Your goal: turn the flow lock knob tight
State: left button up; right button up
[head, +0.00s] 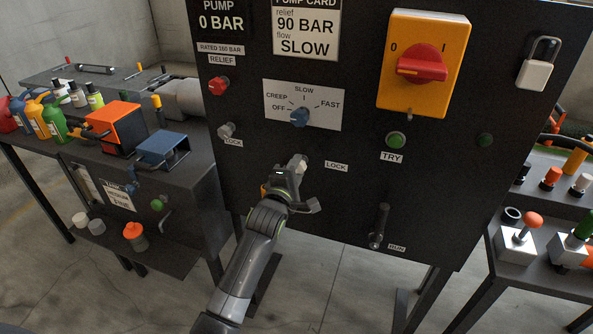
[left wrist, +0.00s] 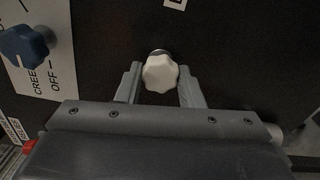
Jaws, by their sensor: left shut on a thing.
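The flow lock knob is a small white lobed knob (head: 298,162) on the dark panel, just left of a LOCK label (head: 336,166). It also shows in the left wrist view (left wrist: 160,73), between my two grey fingers. My left gripper (head: 292,173) comes up from below and is shut on this knob. The blue flow knob (head: 300,117) sits above it on a white plate marked OFF, CREEP, SLOW and FAST. A pump card (head: 306,30) above reads relief 90 BAR, flow SLOW. My right gripper is in neither view.
A red relief knob (head: 218,86) and another pale lock knob (head: 226,131) are at the panel's left. A red rotary switch (head: 421,64) on a yellow plate, a padlock (head: 537,65) and a black handle (head: 379,227) are to the right. Benches stand both sides.

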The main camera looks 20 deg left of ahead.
pick_arm(q)
jog(key=shift+n, duration=1.7)
jog(key=shift+f, duration=0.1)
jog(key=o, duration=1)
jog(key=s+b, duration=0.2)
jog(key=s, duration=1.5)
jog(key=shift+s+a, duration=0.25)
jog(key=shift+a, duration=0.05)
